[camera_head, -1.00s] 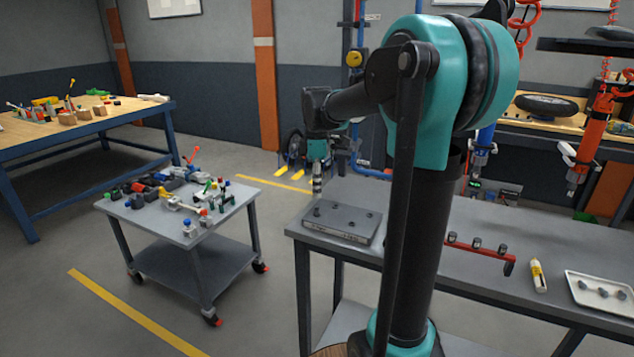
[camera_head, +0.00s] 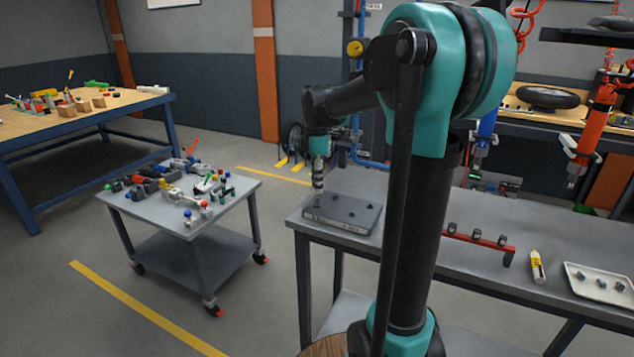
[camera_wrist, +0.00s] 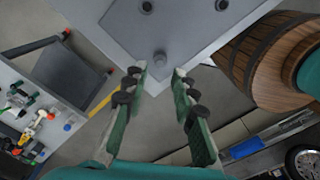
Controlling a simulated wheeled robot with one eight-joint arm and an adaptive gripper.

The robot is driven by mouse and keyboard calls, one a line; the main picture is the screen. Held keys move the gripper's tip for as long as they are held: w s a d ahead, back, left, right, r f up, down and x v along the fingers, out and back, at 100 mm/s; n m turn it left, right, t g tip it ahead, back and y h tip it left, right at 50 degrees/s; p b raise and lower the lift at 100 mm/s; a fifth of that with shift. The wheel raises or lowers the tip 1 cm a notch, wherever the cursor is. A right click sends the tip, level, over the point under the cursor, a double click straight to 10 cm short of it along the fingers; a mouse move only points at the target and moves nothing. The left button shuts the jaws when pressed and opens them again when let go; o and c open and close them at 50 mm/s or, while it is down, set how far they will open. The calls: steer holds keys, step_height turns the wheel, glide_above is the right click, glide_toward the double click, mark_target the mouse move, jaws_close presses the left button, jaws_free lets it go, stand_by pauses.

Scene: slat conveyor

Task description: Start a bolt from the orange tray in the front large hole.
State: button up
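A grey block plate (camera_head: 350,224) with several dark holes or studs on its top lies at the left end of the long bench. My gripper (camera_head: 318,188) points down over the plate's left part. In the wrist view my gripper (camera_wrist: 160,92) is open, its fingers apart with nothing between them. I see no clearly orange tray.
A red rack (camera_head: 480,239) with dark pieces, a yellow-white tube (camera_head: 537,267) and a pale tray (camera_head: 574,272) with small grey pieces stand right on the bench. A cluttered cart (camera_head: 240,188) stands left. The bench between plate and rack is partly hidden by my arm.

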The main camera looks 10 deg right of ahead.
mark_target(317, 198)
steer(key=n, duration=0.5)
steer(key=shift+f, duration=2)
steer(key=c, duration=0.6)
steer(key=shift+m, duration=1.5)
jaws_close()
steer(key=shift+m, duration=1.4)
